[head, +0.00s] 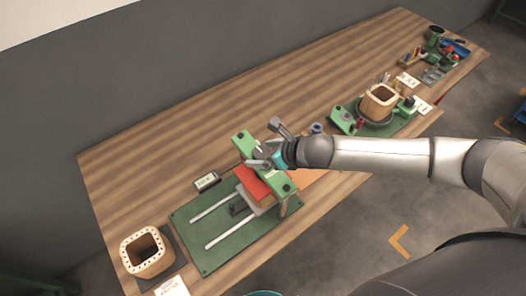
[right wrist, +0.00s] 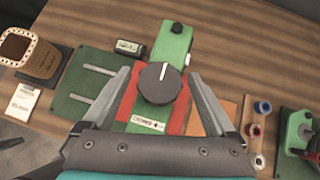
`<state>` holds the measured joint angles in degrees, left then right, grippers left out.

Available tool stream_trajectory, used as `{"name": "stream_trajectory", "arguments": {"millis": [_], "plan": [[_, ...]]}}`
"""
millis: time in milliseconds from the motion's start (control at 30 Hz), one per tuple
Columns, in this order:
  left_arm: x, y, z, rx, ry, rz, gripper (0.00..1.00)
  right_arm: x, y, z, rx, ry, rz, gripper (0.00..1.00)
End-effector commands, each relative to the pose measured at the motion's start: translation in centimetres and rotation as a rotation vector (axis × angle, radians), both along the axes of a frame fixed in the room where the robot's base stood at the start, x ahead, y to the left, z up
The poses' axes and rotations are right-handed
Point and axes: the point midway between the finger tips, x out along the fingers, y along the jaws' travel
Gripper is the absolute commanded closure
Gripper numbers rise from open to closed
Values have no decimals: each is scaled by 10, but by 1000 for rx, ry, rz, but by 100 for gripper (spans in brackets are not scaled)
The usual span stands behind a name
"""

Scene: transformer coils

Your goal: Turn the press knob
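The press knob (right wrist: 159,82) is a dark round knob with a white pointer line, on top of the press's green crossbar (right wrist: 176,45). The press also shows in the head view, with its green crossbar (head: 243,144) above a red block (head: 252,182) on a green base (head: 208,256). My right gripper (right wrist: 162,88) is open, with one finger on each side of the knob and a visible gap to it. In the head view my right gripper (head: 262,158) is over the crossbar and hides the knob. My left gripper is not in view.
A small display box (head: 207,181) stands beside the press. A wooden coil former (head: 146,252) is at the table's near left corner. Another former (head: 379,101) stands on a green fixture to the right. The back of the table is clear.

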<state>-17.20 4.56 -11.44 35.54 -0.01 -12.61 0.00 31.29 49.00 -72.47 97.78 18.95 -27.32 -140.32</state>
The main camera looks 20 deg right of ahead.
Motion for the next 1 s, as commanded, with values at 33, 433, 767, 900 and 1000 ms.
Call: {"name": "stream_trajectory", "arguments": {"millis": [33,433,767,900,1000], "plan": [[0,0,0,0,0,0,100,0,0,0,0,0,0,15],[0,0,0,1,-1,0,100,0,0,0,0,0,0,60],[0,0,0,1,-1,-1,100,0,0,0,0,0,0,92],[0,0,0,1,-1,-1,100,-1,0,0,-1,1,-8,92],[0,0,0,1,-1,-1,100,-1,1,-1,-1,4,-30,92]]}}
